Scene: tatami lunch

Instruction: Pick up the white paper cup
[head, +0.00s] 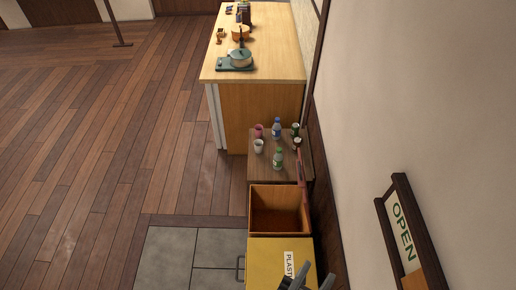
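The white paper cup (258,147) stands upright on a low brown table (258,172) against the right wall. A pink cup (258,130) stands just behind it, and a green-capped bottle (278,158) stands to its right and nearer. My gripper (309,283) shows only in part at the bottom edge, as two grey fingers spread apart with nothing seen between them. It is over the yellow bin, well nearer the camera than the cup and to its right.
A blue bottle (277,128), a dark can (295,130) and another small item share the table. An open brown box (279,199) and a yellow bin (262,262) stand in front. A counter (285,62) with cookware rises behind. Floor at left is clear.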

